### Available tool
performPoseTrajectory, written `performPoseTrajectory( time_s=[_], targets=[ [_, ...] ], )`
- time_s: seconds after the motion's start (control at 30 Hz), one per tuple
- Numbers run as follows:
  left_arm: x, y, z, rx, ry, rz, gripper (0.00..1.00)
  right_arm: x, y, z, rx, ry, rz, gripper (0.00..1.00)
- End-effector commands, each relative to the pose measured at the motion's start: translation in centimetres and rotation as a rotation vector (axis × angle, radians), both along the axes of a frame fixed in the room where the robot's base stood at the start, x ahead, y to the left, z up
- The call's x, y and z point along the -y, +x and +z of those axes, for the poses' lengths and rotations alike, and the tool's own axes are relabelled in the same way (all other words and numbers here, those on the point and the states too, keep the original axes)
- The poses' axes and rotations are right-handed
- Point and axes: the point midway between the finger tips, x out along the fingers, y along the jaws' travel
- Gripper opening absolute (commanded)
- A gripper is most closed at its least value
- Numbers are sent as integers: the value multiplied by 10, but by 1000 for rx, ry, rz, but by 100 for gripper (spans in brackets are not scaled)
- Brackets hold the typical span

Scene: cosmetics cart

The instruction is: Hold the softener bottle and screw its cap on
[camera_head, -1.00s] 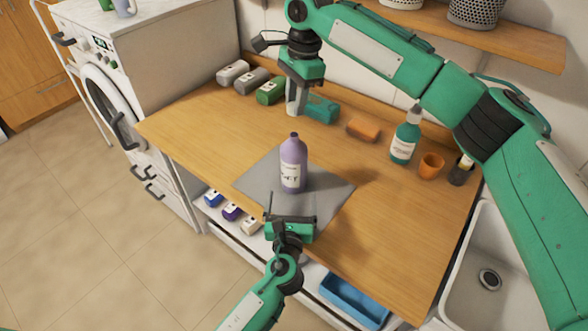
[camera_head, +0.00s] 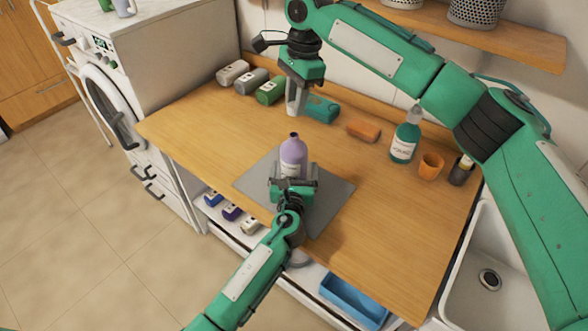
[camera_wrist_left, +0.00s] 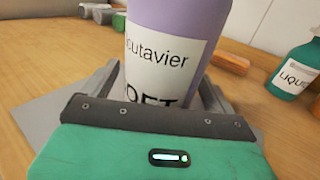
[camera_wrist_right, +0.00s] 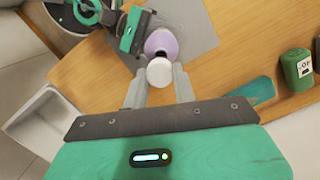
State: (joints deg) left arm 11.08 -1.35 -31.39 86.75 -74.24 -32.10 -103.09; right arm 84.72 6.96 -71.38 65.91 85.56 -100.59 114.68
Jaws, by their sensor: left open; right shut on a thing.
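The lilac softener bottle (camera_head: 293,152) stands upright on a grey mat (camera_head: 331,197), its dark neck uncovered. My left gripper (camera_head: 294,180) is open at the bottle's lower part. In the left wrist view the bottle (camera_wrist_left: 190,22) stands between its fingers, with the label facing me. My right gripper (camera_head: 296,108) is above the table, behind the bottle in the head view. In the right wrist view it is shut on the round white cap (camera_wrist_right: 160,73), with the bottle (camera_wrist_right: 158,41) beyond it. In the head view the cap is hard to make out.
A teal block (camera_head: 322,109) and an orange block (camera_head: 363,130) lie at the back. A green spray bottle (camera_head: 404,140), an orange cup (camera_head: 431,165) and a dark jar (camera_head: 461,171) stand to the right. Several bottles lie at the back left. The table's front right is clear.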

Motion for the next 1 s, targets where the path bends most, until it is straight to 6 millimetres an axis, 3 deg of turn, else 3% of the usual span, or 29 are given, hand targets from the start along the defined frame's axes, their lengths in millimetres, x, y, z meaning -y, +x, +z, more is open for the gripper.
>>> performPoseTrajectory(
  time_s=[0.07,0.4,0.57,0.83,1.0],
  targets=[
    [0,0,0,0,0,0,86,0,0,0,0,0,0,6],
    [0,0,0,0,0,0,22,0,0,0,0,0,0,6],
    [0,-1,0,0,0,0,22,0,0,-8,-1,0,0,6],
    [0,0,0,0,0,0,22,0,-1,-46,-2,0,-1,6],
    [0,0,0,0,0,0,22,0,0,-50,2,1,0,6]
  ],
)
